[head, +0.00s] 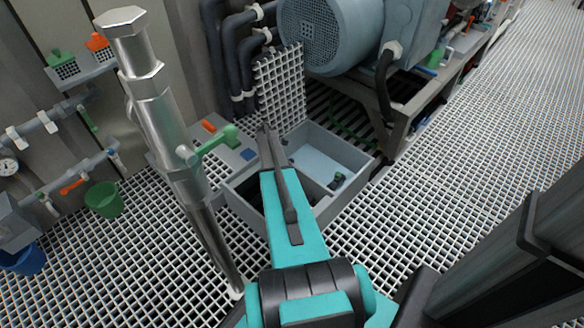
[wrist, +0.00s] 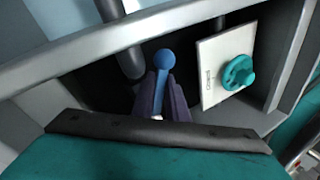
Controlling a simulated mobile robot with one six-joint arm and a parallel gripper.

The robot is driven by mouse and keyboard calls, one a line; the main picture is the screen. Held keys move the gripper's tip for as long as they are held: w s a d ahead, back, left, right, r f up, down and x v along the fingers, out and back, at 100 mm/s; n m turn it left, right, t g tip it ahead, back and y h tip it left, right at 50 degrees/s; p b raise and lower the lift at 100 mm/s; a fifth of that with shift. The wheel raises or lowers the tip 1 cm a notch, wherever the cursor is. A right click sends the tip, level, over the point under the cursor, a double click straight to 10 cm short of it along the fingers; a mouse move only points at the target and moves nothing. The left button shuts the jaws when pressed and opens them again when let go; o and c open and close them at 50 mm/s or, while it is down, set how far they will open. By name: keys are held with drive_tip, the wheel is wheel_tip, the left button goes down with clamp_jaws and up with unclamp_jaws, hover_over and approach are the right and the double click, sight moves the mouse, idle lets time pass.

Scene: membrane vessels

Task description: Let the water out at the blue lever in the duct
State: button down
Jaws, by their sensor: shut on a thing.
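In the wrist view my gripper (wrist: 162,98) has its two dark fingers on either side of the stem of the blue lever (wrist: 164,58). It is shut on the lever, and the round blue knob sticks out beyond the fingertips. The lever's foot is hidden behind the fingers. In the head view the duct (head: 357,153) is an open grey box sunk in the grated floor, with a pale blue part and a dark part. My teal arm reaches over it and hides the blue lever there.
In the wrist view a teal handwheel (wrist: 238,73) on a white plate stands close right of my gripper. A grey pipe (wrist: 124,52) is at its left. In the head view a steel post (head: 165,125) stands left of my arm, and a grating (head: 280,85) stands upright behind the duct.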

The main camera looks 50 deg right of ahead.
drive_tip(key=shift+s+a+m+y, duration=0.3)
drive_tip(key=shift+s+m, duration=0.15)
drive_tip(key=shift+m, duration=0.45)
drive_tip(key=m, duration=0.1)
drive_tip(key=s+a+m+t+p, duration=0.1)
drive_tip(key=m, duration=0.1)
drive_tip(key=shift+s+a+y+p, duration=0.2)
drive_tip(key=shift+a+y+p, duration=0.1)
drive_tip(key=shift+y, duration=0.1)
drive_tip(key=shift+m+t, duration=0.4)
drive_tip(key=shift+m, duration=0.1)
drive_tip(key=shift+a, duration=0.1)
drive_tip(key=a+m, duration=0.1)
drive_tip(key=m+t, duration=0.1)
drive_tip(key=m, duration=0.1)
drive_tip(key=shift+s+a+m+y, duration=0.3)
drive_tip(key=shift+s+a, duration=0.1)
